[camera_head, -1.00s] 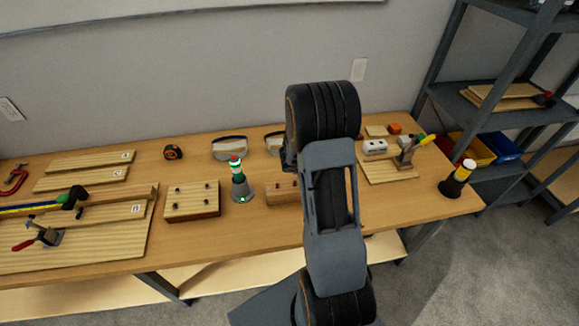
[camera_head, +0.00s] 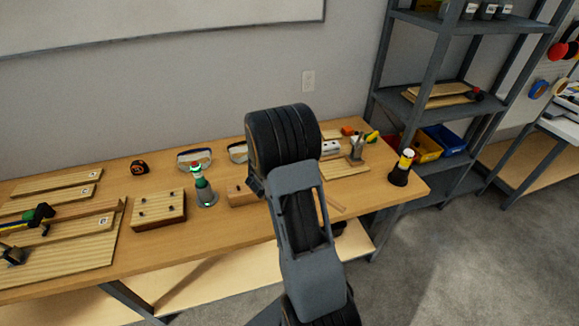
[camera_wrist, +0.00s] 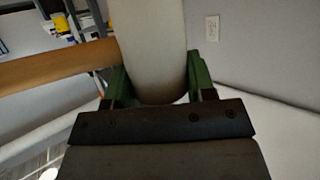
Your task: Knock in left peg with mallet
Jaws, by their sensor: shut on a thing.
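A wooden block (camera_head: 158,210) with several dark pegs in its top stands on the workbench at the left in the head view. A second wooden block (camera_head: 239,193) is partly hidden behind my arm. In the wrist view, my gripper (camera_wrist: 157,90) has its green fingers on either side of a thick, pale, rounded thing, which I take to be the mallet (camera_wrist: 150,45). It is shut on it, and only this part shows clearly. In the head view, my arm hides the gripper and most of what it holds.
A metal shelf (camera_head: 385,70) stands at the right. Floor is clear in front.

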